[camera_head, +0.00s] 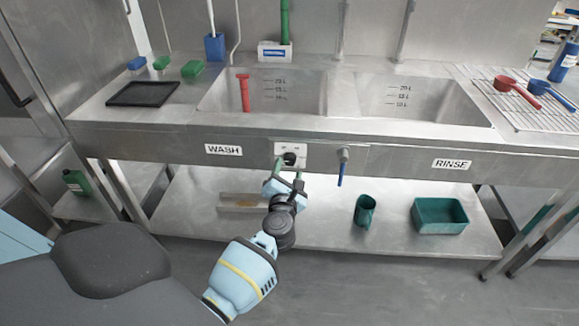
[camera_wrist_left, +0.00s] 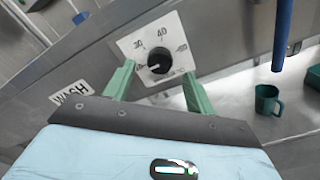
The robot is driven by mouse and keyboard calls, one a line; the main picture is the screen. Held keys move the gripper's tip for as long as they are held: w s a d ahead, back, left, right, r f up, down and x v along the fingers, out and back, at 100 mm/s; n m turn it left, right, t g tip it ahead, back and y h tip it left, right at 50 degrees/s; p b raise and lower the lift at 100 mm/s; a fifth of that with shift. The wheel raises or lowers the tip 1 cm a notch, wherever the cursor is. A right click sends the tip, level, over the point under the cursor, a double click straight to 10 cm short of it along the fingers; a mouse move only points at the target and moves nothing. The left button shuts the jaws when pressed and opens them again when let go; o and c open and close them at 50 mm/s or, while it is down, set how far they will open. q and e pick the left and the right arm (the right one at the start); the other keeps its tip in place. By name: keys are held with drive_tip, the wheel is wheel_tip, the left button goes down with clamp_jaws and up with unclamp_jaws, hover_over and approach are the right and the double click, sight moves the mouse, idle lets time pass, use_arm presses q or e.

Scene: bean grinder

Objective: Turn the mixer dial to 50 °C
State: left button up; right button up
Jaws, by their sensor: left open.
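The mixer dial is a black round knob (camera_head: 290,159) on a white plate on the sink's front panel, between the WASH label and the blue-handled tap. In the left wrist view the knob (camera_wrist_left: 159,60) sits below the printed 30 and 40, with another marking at the right that looks like 50. I cannot tell for sure which number its pointer faces. My left gripper (camera_head: 291,170) is open in front of the plate. In the left wrist view its green fingers (camera_wrist_left: 158,70) are on either side of the knob, and I see no clear contact. My right gripper is not in view.
The tap's blue handle (camera_head: 340,174) hangs just right of the dial plate and shows in the left wrist view (camera_wrist_left: 282,35). The steel lower shelf (camera_head: 320,225) holds a green jug (camera_head: 365,211) and a green tub (camera_head: 440,216). The WASH (camera_head: 223,150) basin is above.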

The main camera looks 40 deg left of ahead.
sight(290, 161)
use_arm(q)
drive_tip(key=shift+x, duration=1.55)
drive_tip(key=c, duration=1)
